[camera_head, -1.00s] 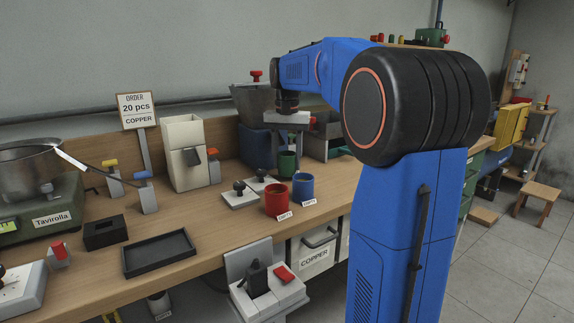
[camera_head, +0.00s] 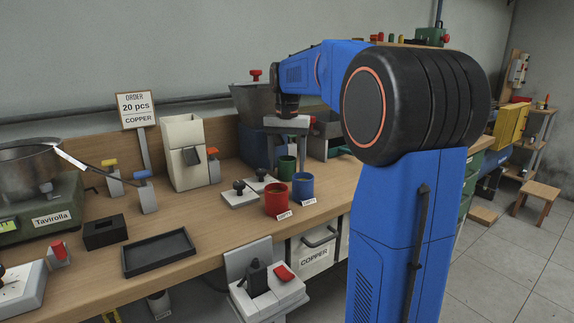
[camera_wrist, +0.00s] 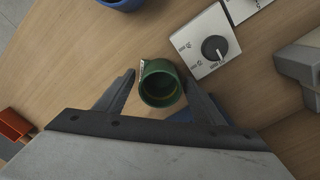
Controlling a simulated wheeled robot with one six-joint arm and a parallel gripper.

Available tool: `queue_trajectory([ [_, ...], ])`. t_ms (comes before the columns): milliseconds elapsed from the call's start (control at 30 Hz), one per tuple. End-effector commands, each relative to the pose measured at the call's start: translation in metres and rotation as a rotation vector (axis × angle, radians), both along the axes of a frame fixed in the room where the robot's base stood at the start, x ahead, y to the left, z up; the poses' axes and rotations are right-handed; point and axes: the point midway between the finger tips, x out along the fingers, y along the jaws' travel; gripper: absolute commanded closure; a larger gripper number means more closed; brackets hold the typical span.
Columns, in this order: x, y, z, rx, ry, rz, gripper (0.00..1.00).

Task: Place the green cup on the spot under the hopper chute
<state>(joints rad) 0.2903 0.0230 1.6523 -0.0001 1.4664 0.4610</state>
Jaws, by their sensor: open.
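The green cup (camera_head: 287,168) stands upright on the wooden bench, behind the blue cup. In the wrist view the green cup (camera_wrist: 160,86) has its open mouth towards the camera and sits between the fingers of my gripper (camera_wrist: 160,82). The fingers are open, with a gap on each side of the cup. In the head view my gripper (camera_head: 287,140) is over and around the cup. A grey funnel-shaped hopper (camera_head: 250,102) stands behind it, partly hidden by my arm. I cannot make out its chute or the spot under it.
A red cup (camera_head: 276,202) and a blue cup (camera_head: 303,187) stand in front of the green one. White blocks with black knobs (camera_head: 239,196) lie left of it. A white dispenser box (camera_head: 183,150) stands further left. A black tray (camera_head: 158,255) lies near the front edge.

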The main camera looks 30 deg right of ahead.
Motion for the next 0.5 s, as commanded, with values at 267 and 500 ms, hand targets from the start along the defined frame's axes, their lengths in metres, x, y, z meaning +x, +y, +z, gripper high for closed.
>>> queue_trajectory([
  [267,0.001,0.0,0.045,-0.001,-0.003,0.0,0.38],
  [500,0.001,0.0,0.089,-0.001,-0.002,0.0,0.38],
])
